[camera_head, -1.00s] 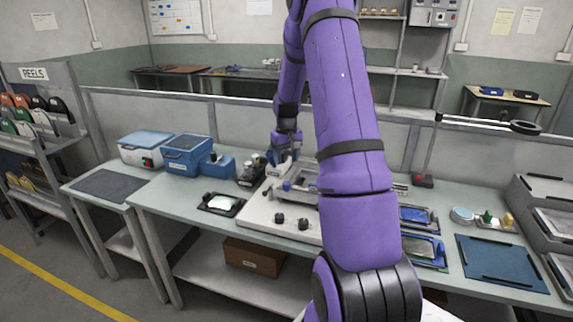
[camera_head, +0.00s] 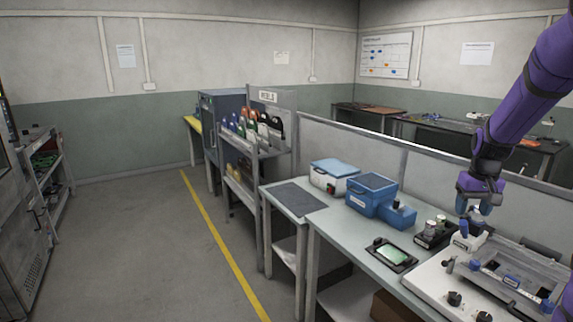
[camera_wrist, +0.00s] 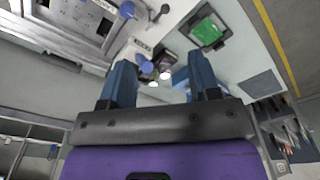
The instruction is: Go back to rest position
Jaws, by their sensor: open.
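My gripper (camera_head: 472,208) hangs from my purple arm at the right of the head view. It is above the back left corner of a white machine (camera_head: 428,283). In the wrist view my gripper (camera_wrist: 160,82) has its two blue fingers spread apart, and nothing shows held between them. Small jars with pale lids in a dark holder (camera_head: 432,236) stand just left of the gripper. They also show beyond the fingers in the wrist view.
A black tray with a green panel (camera_head: 392,254) lies on the bench left of the machine. Blue boxes (camera_head: 372,194) and a blue-lidded white box (camera_head: 333,176) stand behind. A reels rack (camera_head: 240,170) stands further left. The floor (camera_head: 150,260) at left is open.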

